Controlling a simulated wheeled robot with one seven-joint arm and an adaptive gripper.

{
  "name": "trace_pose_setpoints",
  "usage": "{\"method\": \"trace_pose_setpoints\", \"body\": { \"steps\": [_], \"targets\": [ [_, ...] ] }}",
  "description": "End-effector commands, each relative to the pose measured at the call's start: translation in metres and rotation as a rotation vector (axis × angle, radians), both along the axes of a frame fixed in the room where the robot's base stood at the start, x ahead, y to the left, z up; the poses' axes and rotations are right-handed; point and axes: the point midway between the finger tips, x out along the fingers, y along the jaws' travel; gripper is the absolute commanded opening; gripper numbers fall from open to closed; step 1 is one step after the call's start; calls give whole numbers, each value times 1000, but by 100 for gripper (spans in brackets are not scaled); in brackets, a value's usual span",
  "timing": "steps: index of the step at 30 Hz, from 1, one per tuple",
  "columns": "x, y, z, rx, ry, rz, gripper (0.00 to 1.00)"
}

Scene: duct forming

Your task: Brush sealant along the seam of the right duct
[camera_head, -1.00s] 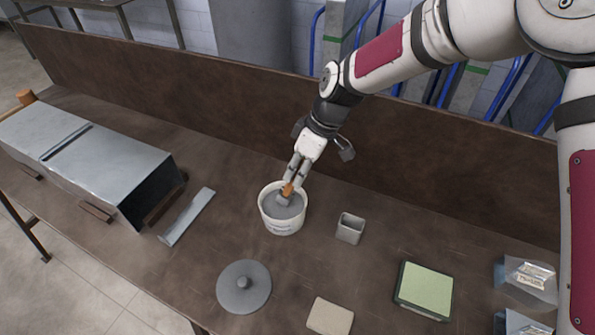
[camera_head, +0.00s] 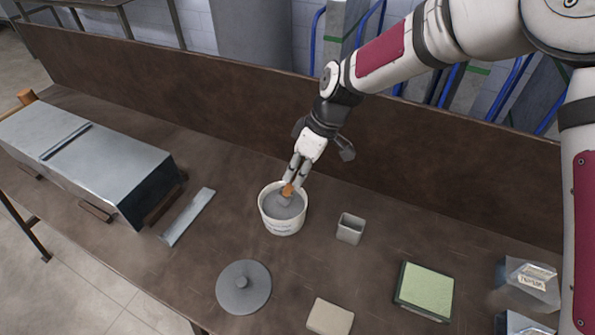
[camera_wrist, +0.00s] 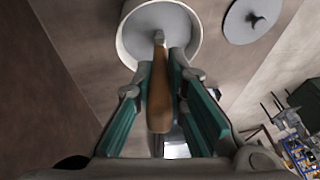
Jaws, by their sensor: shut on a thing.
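My gripper (camera_head: 295,172) is shut on the wooden handle of a brush (camera_head: 288,190). In the wrist view the handle (camera_wrist: 159,95) lies between the two fingers, with its far end toward the tub. The brush head is down in the grey sealant (camera_head: 284,207) inside a white tub (camera_head: 283,226). The bristles are mostly hidden in the sealant. At the left, sheet-metal ducts (camera_head: 95,165) lie end to end on the bench, with a raised strip (camera_head: 66,142) across the top where they meet. The right duct's open dark end faces the tub.
A flat metal strip (camera_head: 188,217) lies between duct and tub. A round grey lid (camera_head: 243,287) sits in front of the tub. A small grey cup (camera_head: 350,229), beige block (camera_head: 330,316), green pad (camera_head: 425,288) and clear bags (camera_head: 528,280) are rightward. A backboard (camera_head: 230,110) runs behind.

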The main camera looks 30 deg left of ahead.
Motion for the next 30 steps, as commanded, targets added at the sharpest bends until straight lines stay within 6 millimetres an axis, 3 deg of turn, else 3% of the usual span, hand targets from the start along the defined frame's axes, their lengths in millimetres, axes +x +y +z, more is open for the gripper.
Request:
{"method": "trace_pose_setpoints", "body": {
  "steps": [30],
  "targets": [
    [0,0,67,-1,0,0,0]
  ]
}}
